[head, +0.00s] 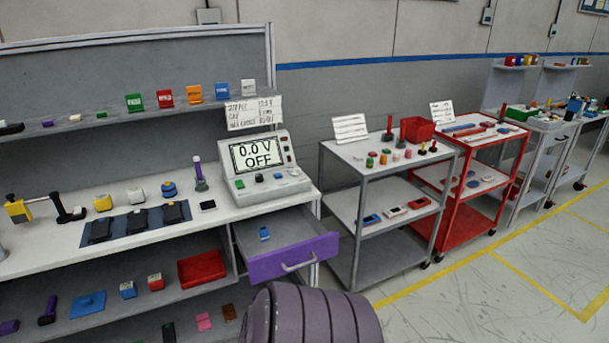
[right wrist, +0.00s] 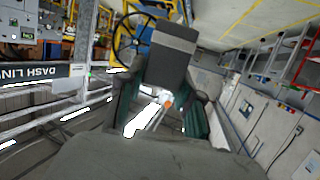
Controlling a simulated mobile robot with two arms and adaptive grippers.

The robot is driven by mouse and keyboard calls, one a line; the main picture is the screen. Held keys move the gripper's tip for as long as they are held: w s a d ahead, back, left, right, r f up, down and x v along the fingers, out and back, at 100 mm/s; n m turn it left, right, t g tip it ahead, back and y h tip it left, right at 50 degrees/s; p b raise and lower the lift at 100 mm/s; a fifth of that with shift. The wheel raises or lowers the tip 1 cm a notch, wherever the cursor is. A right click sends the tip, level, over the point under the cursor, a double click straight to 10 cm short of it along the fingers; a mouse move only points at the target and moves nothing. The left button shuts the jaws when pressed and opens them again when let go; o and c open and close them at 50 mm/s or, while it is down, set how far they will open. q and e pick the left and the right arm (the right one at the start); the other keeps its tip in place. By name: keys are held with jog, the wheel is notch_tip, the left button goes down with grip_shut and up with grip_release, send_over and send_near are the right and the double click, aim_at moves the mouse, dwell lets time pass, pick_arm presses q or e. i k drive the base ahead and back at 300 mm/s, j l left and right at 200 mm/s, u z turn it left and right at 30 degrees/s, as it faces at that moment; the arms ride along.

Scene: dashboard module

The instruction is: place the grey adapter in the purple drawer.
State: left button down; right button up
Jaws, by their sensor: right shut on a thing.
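The purple drawer (head: 293,257) is pulled open under the right end of the workbench. A small blue item (head: 264,233) lies inside it, with bare grey floor around. In the right wrist view my right gripper (right wrist: 162,108) is shut on a dark grey block with a lighter band, which looks like the grey adapter (right wrist: 168,58). It sticks out beyond the fingertips, and its held end is partly hidden. The right gripper and the adapter do not show in the head view. My left gripper is in neither view.
A meter box (head: 262,170) reading 0.0V OFF stands on the bench above the drawer. A red bin (head: 201,268) sits on the shelf left of the drawer. A grey cart (head: 385,205) and a red cart (head: 468,190) stand to the right.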

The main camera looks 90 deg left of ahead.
aim_at(294, 235)
jog(key=k+j+u, duration=0.15)
jog(key=u, duration=0.3)
jog(key=k+j+u, duration=0.1)
jog(key=j+u, duration=0.3)
jog(key=k+j+u, duration=0.1)
jog(key=j+u, duration=0.6)
jog(key=u, duration=0.2)
jog(key=j+u, duration=0.4)
jog(key=i+j, duration=0.1)
jog(key=j, duration=0.35)
jog(key=i+j+u, duration=0.1)
jog(key=j, duration=0.35)
jog(key=i+j, duration=0.1)
jog(key=j, duration=0.3)
jog(key=i+j+u, duration=0.1)
jog(key=j, duration=0.35)
